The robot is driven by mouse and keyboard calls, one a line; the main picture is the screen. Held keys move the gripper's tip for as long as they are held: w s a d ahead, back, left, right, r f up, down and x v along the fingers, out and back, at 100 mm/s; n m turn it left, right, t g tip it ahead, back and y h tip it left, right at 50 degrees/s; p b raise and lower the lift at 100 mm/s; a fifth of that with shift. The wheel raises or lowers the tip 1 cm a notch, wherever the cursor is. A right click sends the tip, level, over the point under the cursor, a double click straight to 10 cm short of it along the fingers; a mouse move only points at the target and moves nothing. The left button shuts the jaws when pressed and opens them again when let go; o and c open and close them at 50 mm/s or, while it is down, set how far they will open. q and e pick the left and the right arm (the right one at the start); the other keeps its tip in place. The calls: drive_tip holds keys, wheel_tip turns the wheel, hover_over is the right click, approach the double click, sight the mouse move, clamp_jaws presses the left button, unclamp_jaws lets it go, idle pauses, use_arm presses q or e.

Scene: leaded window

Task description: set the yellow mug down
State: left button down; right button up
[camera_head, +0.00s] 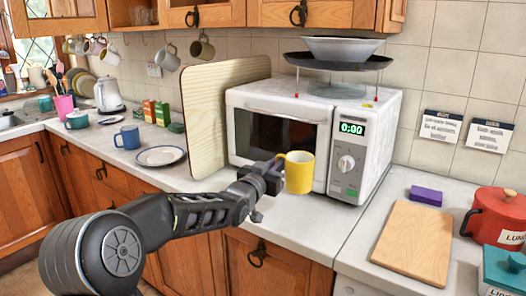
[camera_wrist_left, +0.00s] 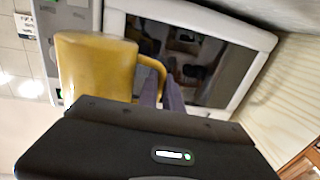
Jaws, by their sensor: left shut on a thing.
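The yellow mug (camera_head: 299,173) is in front of the microwave in the head view, upright, with its handle to the left. My left gripper (camera_head: 273,168) is shut on the mug at its handle side. In the left wrist view the mug (camera_wrist_left: 95,68) shows at the left, with its handle toward the gripper fingers (camera_wrist_left: 165,98). Whether the mug's base touches the counter is hard to tell; it appears held in front of the counter's edge. My right gripper is not in view.
The white microwave (camera_head: 300,118) stands behind the mug, with a wooden board (camera_head: 205,110) leaning at its left. A blue-rimmed plate (camera_head: 160,156) and a blue mug (camera_head: 128,137) are on the left counter. At right are a cutting board (camera_head: 413,242), purple sponge (camera_head: 426,195) and red pot (camera_head: 497,218).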

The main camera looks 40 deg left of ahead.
use_arm(q)
drive_tip(key=s+d+h+p, duration=0.1)
drive_tip(key=s+d+p, duration=0.1)
drive_tip(key=d+p, duration=0.8)
drive_tip(key=s+d+m+h+p, duration=0.1)
drive_tip(key=s+d+p, duration=0.2)
drive_tip(key=d+p, duration=0.7)
drive_tip(key=d, duration=0.5)
drive_tip(key=shift+s+d+r+m+h+p, duration=0.25)
drive_tip(key=shift+s+d+m+h+p, duration=0.05)
drive_tip(key=shift+s+d, duration=0.05)
